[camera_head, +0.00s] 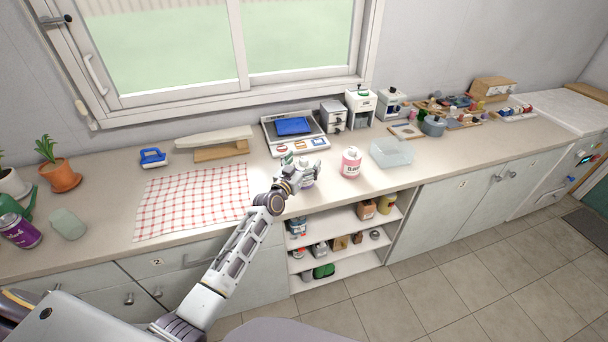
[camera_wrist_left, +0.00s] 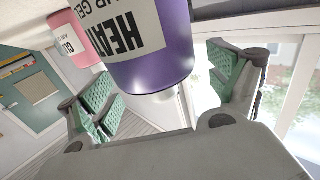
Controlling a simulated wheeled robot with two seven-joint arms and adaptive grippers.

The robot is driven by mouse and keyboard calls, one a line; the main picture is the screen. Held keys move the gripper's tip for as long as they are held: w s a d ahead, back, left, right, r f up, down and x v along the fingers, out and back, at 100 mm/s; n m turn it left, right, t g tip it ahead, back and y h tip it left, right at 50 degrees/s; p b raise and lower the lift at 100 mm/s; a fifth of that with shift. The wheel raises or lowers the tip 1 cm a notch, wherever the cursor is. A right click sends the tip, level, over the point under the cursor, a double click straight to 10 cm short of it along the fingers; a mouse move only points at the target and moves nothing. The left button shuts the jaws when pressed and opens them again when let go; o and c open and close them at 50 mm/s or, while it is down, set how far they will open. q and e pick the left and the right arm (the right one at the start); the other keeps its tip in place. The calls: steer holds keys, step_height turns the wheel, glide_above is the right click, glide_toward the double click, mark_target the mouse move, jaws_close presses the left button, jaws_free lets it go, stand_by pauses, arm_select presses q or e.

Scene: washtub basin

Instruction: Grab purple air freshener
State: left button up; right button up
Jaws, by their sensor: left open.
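The purple air freshener (camera_wrist_left: 165,62), a purple can with a white label in large black letters, fills the top middle of the left wrist view. It stands between the green-padded fingers of my left gripper (camera_head: 302,168), with a gap on each side. The gripper is open. In the head view my gripper is over the counter and hides most of this can. A pink can (camera_head: 351,163) stands just to the right of the gripper; it also shows at the left wrist view's upper left (camera_wrist_left: 74,38). My right gripper is out of view.
A checked cloth (camera_head: 190,198) lies left of my arm. A scale (camera_head: 294,133) is behind the gripper, and a clear tub (camera_head: 391,153) is right of the pink can.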

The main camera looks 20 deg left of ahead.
arm_select(q)
steer(key=shift+w, duration=0.15)
steer(key=shift+c, duration=0.2)
steer(key=c, duration=1.6)
steer(key=shift+r, duration=5.05)
